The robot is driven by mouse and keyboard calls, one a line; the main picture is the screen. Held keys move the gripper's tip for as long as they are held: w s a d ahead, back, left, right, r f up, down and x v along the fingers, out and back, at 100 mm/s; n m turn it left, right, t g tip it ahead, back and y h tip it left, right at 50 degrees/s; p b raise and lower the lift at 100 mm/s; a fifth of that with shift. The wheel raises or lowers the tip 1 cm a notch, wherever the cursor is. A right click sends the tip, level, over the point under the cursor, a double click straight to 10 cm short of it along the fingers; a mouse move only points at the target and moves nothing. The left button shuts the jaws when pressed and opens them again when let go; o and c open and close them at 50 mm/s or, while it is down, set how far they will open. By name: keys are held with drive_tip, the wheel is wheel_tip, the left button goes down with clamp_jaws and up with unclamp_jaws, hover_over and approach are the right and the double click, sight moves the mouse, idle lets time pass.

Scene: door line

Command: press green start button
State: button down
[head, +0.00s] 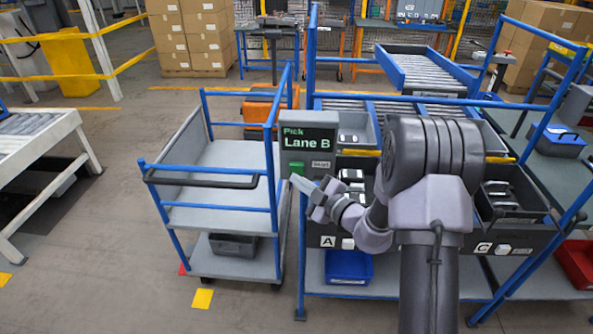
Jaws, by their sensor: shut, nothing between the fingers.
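A small label, partly legible as "Start", is right of the button. My gripper (298,182) is shut and empty, its pale fingers pointing left just below the button. I cannot tell from this view whether the fingertips touch the panel or stand in front of it. My arm hides part of the rack behind it.
A blue-framed cart (222,220) stands directly left of the panel. Right of it is a rack with bins marked A (328,241) and C (483,249), holding several grey items. A blue bin (348,267) sits below. Open floor lies at the left front.

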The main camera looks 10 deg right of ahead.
drive_tip(key=s, duration=0.1)
drive_tip(key=s+a, duration=0.1)
drive_tip(key=s, duration=0.2)
drive_tip(key=shift+s+a, duration=0.3)
drive_tip(key=shift+s, duration=0.05)
idle(0.8)
